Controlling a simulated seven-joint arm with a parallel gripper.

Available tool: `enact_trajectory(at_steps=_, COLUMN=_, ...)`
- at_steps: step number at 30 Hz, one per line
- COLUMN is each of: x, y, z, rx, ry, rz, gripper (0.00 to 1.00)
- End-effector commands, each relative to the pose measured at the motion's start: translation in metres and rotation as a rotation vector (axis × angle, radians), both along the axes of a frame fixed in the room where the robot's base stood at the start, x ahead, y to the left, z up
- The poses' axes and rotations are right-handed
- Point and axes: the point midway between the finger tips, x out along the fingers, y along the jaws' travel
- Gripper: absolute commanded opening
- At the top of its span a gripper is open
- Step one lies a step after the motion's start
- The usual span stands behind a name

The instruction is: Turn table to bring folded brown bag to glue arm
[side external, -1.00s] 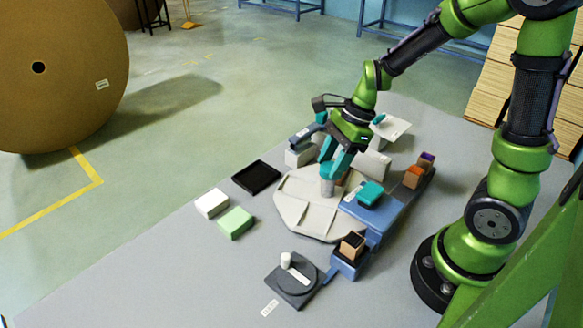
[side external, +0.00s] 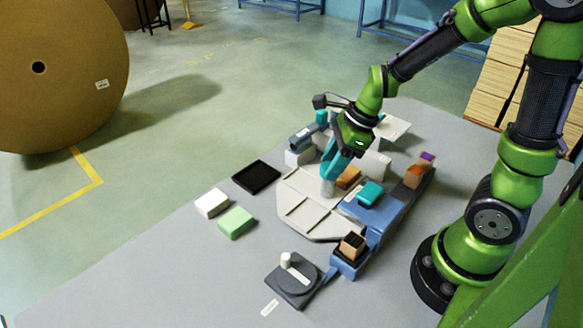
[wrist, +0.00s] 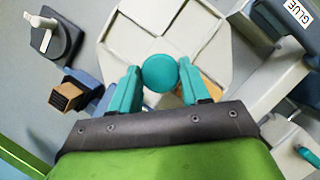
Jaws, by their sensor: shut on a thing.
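The turntable (side external: 310,217) is a pale grey, many-sided disc with raised dividers; it also shows in the wrist view (wrist: 125,45). My gripper (side external: 329,178) is shut on the upright knob (side external: 327,189) on the turntable. In the wrist view the knob's round teal top (wrist: 160,73) sits between my two teal fingers. A folded brown bag (side external: 348,177) lies on the table just right of the knob, partly hidden by my gripper and a teal-topped part. The glue arm (side external: 303,137) is blue-grey on a white block, behind the turntable. Its GLUE label (wrist: 298,12) shows in the wrist view.
A blue station (side external: 385,215) with a teal pad (side external: 370,194) borders the turntable at right, with brown blocks (side external: 352,245) at its ends. A grey dial (side external: 293,280), green block (side external: 236,222), white block (side external: 212,203) and black tray (side external: 256,177) stand nearby.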

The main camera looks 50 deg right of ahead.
Motion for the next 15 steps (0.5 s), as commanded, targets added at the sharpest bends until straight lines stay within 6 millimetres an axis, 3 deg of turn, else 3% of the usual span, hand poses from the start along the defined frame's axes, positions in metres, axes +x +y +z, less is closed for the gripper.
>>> enact_trajectory(at_steps=13, x=0.0000, y=-0.0010, z=0.0006, rx=-0.001, ry=-0.002, rz=-0.005, gripper=0.00)
enact_trajectory(at_steps=14, x=0.0001, y=-0.0009, z=0.0006, rx=-0.001, ry=-0.002, rz=-0.005, gripper=0.51)
enact_trajectory(at_steps=15, x=0.0001, y=-0.0009, z=0.0005, rx=-0.001, ry=-0.002, rz=-0.005, gripper=0.57)
